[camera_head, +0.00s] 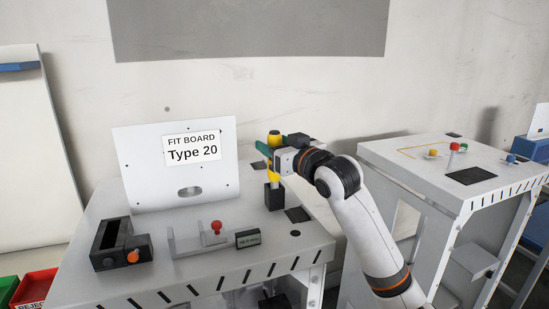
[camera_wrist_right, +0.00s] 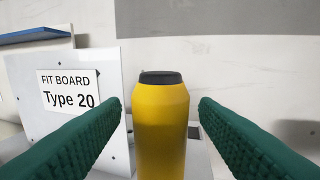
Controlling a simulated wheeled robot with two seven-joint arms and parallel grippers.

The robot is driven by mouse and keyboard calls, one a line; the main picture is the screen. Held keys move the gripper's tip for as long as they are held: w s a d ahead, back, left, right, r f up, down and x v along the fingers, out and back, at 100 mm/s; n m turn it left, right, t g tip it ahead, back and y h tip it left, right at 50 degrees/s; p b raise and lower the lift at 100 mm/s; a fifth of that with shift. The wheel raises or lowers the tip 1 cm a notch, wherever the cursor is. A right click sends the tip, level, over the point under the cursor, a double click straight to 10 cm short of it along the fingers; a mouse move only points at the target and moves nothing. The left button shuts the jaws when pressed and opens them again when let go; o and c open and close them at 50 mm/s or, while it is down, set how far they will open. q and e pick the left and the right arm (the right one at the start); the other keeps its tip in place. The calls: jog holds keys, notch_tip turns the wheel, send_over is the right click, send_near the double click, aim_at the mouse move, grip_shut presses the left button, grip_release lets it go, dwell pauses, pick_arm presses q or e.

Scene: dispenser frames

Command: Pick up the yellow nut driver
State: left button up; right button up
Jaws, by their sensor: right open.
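The yellow nut driver (camera_head: 273,138) stands upright in a black holder (camera_head: 274,197) at the right of the near table. In the right wrist view its yellow handle (camera_wrist_right: 162,125) with a dark cap stands between the two green fingers. My right gripper (camera_head: 268,156) is open around the handle, with a visible gap on both sides. The lower part of the driver is partly hidden by the gripper in the head view. My left gripper is not in view.
A white "FIT BOARD Type 20" panel (camera_head: 150,165) stands left of the driver. A black box with an orange knob (camera_head: 133,257), a red-knobbed fixture (camera_head: 216,228) and a small display (camera_head: 248,238) sit in front. A second table (camera_head: 400,153) stands right.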

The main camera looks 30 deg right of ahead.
jog(key=shift+w+f, duration=0.1)
jog(key=shift+w, duration=0.4)
jog(key=shift+s, duration=0.15)
jog(key=c, duration=0.3)
grip_shut()
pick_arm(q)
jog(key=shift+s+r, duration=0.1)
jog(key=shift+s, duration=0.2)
